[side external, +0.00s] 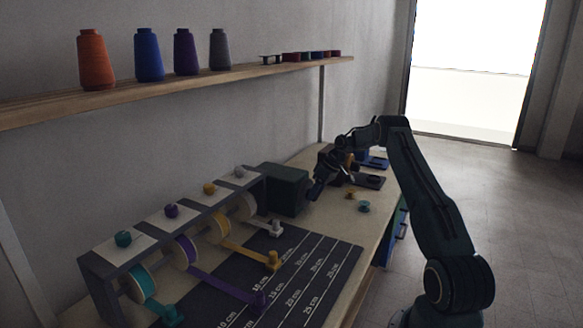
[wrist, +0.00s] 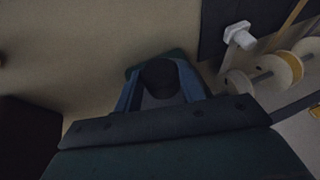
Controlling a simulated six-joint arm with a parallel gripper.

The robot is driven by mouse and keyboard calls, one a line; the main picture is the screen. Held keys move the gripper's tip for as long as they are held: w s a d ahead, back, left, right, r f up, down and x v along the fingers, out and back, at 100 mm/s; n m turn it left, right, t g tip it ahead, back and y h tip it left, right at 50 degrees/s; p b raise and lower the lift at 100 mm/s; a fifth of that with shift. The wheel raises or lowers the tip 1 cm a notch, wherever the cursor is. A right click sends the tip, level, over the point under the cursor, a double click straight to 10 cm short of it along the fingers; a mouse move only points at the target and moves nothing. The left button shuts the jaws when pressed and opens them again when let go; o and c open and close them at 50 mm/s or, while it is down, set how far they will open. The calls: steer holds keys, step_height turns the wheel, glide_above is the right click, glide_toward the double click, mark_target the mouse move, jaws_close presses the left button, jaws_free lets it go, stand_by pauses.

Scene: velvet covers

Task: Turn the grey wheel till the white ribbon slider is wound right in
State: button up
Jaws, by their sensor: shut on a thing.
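My gripper (side external: 316,190) is at the right face of a dark green box (side external: 283,190) at the end of the spool rack. In the wrist view my gripper (wrist: 160,84) has its blue fingers on either side of a dark grey round wheel (wrist: 160,72) and is shut on it. The wheel is hidden in the side view. The white slider (side external: 276,228) stands on the dark mat, a short way out from the white spool (side external: 246,206). The white slider (wrist: 240,36) also shows in the wrist view, near its spool.
The rack (side external: 98,268) carries teal, purple and yellow spools, whose sliders lie further out on the marked mat (side external: 318,270). Small loose items, including a teal one (side external: 364,206), lie right of my gripper. A shelf (side external: 190,84) of thread cones hangs above.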

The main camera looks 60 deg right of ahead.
stand_by(0.5)
steer(key=o, duration=1)
steer(key=shift+c, duration=0.2)
steer(key=shift+r, duration=0.1)
steer(key=v, duration=0.7)
steer(key=shift+d, duration=0.2)
steer(key=shift+s+r, duration=0.1)
steer(key=shift+r, duration=0.05)
